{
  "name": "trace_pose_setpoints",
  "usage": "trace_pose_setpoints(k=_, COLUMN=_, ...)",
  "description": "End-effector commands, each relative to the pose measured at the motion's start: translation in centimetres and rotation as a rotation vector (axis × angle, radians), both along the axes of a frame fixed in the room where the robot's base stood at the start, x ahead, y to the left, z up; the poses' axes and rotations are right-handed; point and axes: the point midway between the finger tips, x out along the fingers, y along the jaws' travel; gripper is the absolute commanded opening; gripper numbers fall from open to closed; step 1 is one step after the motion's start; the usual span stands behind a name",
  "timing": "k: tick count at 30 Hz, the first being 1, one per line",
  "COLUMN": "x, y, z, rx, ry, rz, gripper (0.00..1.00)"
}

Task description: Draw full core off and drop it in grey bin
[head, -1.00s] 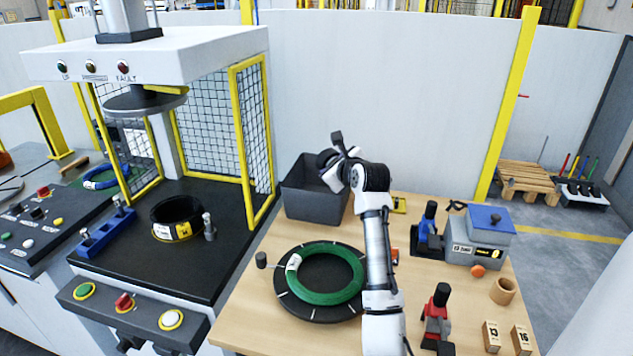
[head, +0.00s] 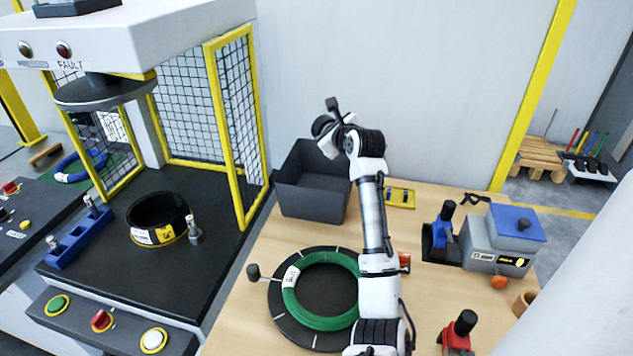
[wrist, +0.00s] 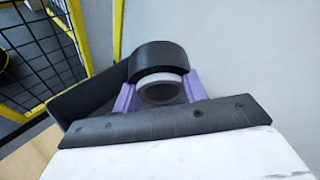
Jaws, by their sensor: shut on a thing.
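My gripper (wrist: 160,90) has purple fingers on both sides of a black roll with a pale inner ring, the core (wrist: 157,56), and is shut on it. In the head view my gripper (head: 338,126) is raised above the right rear part of the grey bin (head: 311,203), and the dark core (head: 322,124) shows at its end. From this angle I cannot tell whether the core is fully over the bin's opening. The bin's visible inside looks empty. In the wrist view a dark bin wall (wrist: 88,102) shows left of the core.
A green coil (head: 318,323) lies on a black turntable (head: 280,310) in front of the bin. The caged press with a black coil (head: 158,214) stands left.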

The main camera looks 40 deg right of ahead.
Motion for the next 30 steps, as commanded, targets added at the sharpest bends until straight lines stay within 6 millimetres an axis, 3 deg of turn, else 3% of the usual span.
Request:
trace_pose_setpoints(k=12, x=-0.1, y=-0.1, z=-4.4, rx=0.0, ry=0.002, rz=-0.001, gripper=0.15)
trace_pose_setpoints(k=23, x=0.0, y=0.0, z=-5.0, rx=0.001, ry=0.0, rz=0.0, gripper=0.15)
trace_pose_setpoints(k=24, x=0.0, y=0.0, z=-5.0, rx=0.001, ry=0.0, rz=0.0, gripper=0.43)
trace_pose_setpoints(k=30, x=0.0, y=0.0, z=-5.0, rx=0.001, ry=0.0, rz=0.0, gripper=0.67)
